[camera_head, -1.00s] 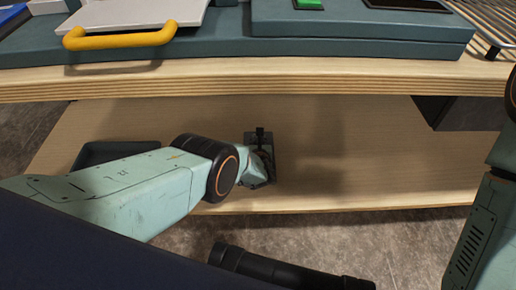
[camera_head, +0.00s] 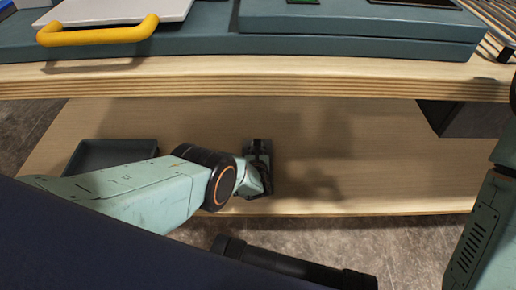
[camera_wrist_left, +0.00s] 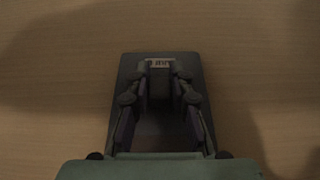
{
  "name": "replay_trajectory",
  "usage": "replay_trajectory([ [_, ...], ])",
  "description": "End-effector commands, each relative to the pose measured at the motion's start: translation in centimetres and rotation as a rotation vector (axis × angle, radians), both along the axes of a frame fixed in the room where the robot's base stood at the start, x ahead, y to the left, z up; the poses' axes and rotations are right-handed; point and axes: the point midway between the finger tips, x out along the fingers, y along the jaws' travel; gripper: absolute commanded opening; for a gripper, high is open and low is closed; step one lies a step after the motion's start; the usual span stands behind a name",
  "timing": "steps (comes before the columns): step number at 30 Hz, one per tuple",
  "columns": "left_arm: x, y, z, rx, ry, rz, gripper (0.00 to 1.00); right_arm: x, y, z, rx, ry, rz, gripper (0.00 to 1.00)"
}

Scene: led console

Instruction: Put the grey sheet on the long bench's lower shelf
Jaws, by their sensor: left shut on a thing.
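The grey sheet (camera_wrist_left: 160,63) is a dark grey rectangle with a small pale printed label, filling the middle of the left wrist view. It also shows in the head view as a dark upright-looking rectangle (camera_head: 258,148) over the long bench's lower shelf (camera_head: 365,180). My left gripper (camera_wrist_left: 160,75) is shut on it, with its two fingers in front of the sheet. In the head view the left gripper (camera_head: 260,168) is partly hidden by its own wrist. I cannot tell whether the sheet touches the shelf. My right gripper is out of view.
The bench's upper top (camera_head: 250,78) overhangs the shelf. A dark tray (camera_head: 90,157) lies on the shelf's left. A dark box (camera_head: 468,118) hangs at the right under the top. The shelf right of the sheet is bare. A yellow handle (camera_head: 100,34) shows above.

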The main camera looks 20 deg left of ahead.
Motion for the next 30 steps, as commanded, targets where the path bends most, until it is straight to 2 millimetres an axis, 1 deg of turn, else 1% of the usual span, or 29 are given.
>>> replay_trajectory([
  [6, 0.0, 0.0, -0.3, 0.001, -0.003, 0.0, 0.0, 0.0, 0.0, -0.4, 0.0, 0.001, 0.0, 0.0],
  [7, -0.1, 0.0, -0.4, 0.001, 0.0, 0.0, 0.22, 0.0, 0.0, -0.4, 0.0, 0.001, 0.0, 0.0],
  [15, 0.0, 0.0, -0.3, 0.0, 0.0, 0.0, 0.44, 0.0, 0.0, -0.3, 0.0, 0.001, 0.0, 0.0],
  [25, 0.1, 0.0, -0.1, 0.001, 0.0, 0.0, 0.44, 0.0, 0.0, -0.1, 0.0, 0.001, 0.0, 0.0],
  [27, 0.1, 0.0, 0.3, 0.001, 0.0, 0.0, 0.44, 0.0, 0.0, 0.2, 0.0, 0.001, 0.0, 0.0],
  [30, -0.7, -0.3, 0.6, 0.001, 0.001, 0.0, 0.44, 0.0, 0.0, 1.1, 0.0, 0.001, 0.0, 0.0],
])
